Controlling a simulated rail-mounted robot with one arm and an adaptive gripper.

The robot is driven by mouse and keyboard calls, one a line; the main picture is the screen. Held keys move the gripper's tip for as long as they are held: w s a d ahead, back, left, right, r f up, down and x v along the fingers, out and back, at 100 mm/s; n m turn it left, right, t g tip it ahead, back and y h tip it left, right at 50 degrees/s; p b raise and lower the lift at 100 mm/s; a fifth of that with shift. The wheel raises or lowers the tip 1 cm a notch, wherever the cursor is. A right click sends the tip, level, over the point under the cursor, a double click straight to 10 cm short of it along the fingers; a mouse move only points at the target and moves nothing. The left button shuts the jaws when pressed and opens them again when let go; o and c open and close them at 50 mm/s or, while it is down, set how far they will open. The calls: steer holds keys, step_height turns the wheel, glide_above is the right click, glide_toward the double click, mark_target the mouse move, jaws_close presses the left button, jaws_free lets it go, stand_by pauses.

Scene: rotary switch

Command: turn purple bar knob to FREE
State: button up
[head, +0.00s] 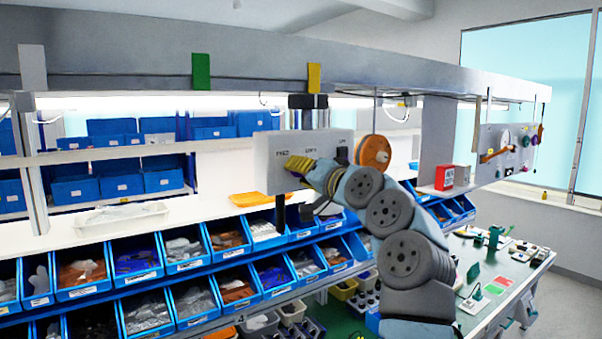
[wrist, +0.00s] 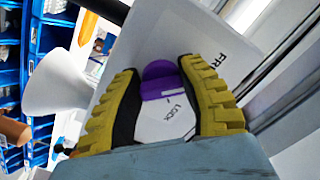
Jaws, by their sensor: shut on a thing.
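The purple bar knob (wrist: 168,82) sits on a pale panel face (wrist: 158,35) in the wrist view. My gripper (wrist: 175,72) has its two yellow ridged fingers on either side of the knob, shut on it. The label LOCK lies just below the knob, between the fingers. A partly covered label starting with FR is up and right of it. A pale line shows at the knob's lower part, near LOCK. In the head view my gripper (head: 290,166) is at the front of the grey box (head: 331,144), and the knob is hidden.
An orange disc (head: 373,153) is mounted right of the box. Blue bins (head: 135,255) fill the racks below and behind. Another panel with knobs (head: 508,150) hangs at right. A white cone shape (wrist: 55,80) stands left of the fingers in the wrist view.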

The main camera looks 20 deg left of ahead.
steer(key=shift+a+f, duration=0.15)
steer(key=shift+a, duration=0.05)
steer(key=o, duration=1.2)
steer(key=shift+s+d, duration=0.1)
steer(key=shift+d, duration=0.05)
steer(key=v, duration=1.1)
steer(key=shift+s+d, duration=0.25)
steer(key=shift+d, duration=0.05)
